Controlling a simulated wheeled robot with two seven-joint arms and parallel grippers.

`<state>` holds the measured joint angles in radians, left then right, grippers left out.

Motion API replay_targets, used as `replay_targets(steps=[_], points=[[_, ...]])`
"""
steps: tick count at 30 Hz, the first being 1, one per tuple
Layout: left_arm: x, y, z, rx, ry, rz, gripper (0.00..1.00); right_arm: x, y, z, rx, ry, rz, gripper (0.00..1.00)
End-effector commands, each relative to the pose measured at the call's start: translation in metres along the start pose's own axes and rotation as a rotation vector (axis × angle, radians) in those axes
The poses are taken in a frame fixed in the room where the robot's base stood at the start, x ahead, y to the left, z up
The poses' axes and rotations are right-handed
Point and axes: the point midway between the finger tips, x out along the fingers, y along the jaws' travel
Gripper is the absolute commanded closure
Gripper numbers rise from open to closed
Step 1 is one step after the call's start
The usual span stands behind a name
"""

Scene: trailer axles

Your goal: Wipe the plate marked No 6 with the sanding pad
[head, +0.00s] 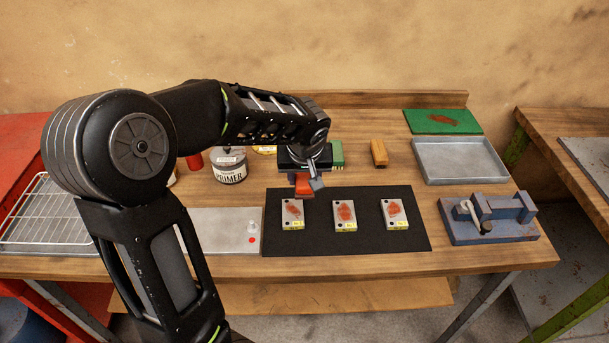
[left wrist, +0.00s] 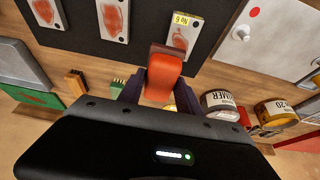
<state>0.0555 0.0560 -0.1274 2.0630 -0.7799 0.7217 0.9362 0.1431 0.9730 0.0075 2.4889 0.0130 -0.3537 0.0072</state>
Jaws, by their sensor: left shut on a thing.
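My left gripper (head: 306,174) is shut on an orange-red sanding pad (head: 304,186), which also shows between the fingers in the left wrist view (left wrist: 164,72). The plate marked No 6 (left wrist: 180,39) is pale with a reddish-brown stain and a yellow label. It is the left plate (head: 292,214) of three on the black mat (head: 335,242). The pad is at the plate's far edge in the head view; I cannot tell whether it touches. My right gripper is not in view.
Two similar stained plates (head: 345,216) (head: 395,214) lie to the right on the mat. A grey tray (head: 460,178) and a blue fixture (head: 487,235) are at the right.

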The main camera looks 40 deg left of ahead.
Motion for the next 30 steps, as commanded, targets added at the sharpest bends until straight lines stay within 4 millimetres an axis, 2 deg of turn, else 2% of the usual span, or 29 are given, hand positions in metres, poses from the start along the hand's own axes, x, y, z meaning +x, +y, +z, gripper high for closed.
replay_targets(steps=[8, 21, 30], points=[[0.007, 0.000, 0.003, 0.002, -0.001, 0.000, 0.91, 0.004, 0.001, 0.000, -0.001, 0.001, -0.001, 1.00], [0.046, 0.000, 0.019, 0.001, -0.002, 0.000, 0.91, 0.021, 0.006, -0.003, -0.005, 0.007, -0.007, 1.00], [0.056, 0.000, 0.023, 0.002, 0.000, 0.000, 0.91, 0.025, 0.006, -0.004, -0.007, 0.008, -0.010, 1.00]])
